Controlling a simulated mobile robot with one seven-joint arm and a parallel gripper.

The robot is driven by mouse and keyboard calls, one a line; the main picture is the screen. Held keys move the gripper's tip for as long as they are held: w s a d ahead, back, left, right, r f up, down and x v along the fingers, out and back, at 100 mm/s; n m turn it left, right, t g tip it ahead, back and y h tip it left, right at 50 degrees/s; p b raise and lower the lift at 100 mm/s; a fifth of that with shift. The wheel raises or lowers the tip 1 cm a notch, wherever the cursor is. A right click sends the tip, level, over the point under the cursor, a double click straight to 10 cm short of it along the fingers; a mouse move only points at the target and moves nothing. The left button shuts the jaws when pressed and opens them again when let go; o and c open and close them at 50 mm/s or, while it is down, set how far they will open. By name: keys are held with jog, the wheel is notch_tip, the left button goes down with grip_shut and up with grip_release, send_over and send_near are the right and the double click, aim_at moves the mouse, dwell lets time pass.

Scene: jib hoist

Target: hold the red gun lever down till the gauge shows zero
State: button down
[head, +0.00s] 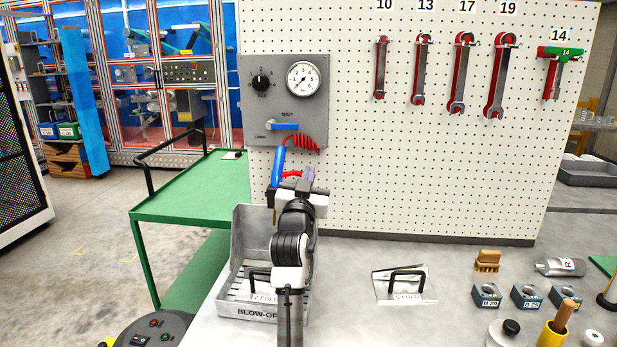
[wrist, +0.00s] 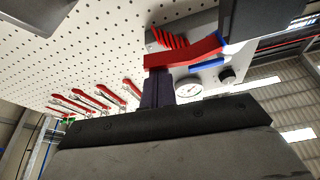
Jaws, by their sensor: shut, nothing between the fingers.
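The blue blow gun (head: 277,166) hangs upright below the grey panel, with its red lever (head: 291,174) sticking out to the right. The red lever also shows large in the wrist view (wrist: 190,51). My gripper (head: 308,177) is shut and empty, its purple fingertips at the lever's outer end. In the wrist view the fingertips (wrist: 157,80) meet or overlap the lever's end; I cannot tell if they press it. The round white gauge (head: 302,77) is on the panel and also in the wrist view (wrist: 189,91); its needle is too small to read surely.
The panel (head: 318,112) carries a black knob (head: 261,82), a blue valve handle (head: 285,126) lying level and a red coiled hose (head: 305,143). A metal blow-off tray (head: 241,240) stands under my arm. Wrenches (head: 460,75) hang at the right. A green cart (head: 190,190) stands left.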

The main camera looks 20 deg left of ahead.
jog(key=s+d+b, duration=0.1)
jog(key=s+d, duration=0.2)
jog(key=s, duration=0.6)
jog(key=shift+r, duration=0.35)
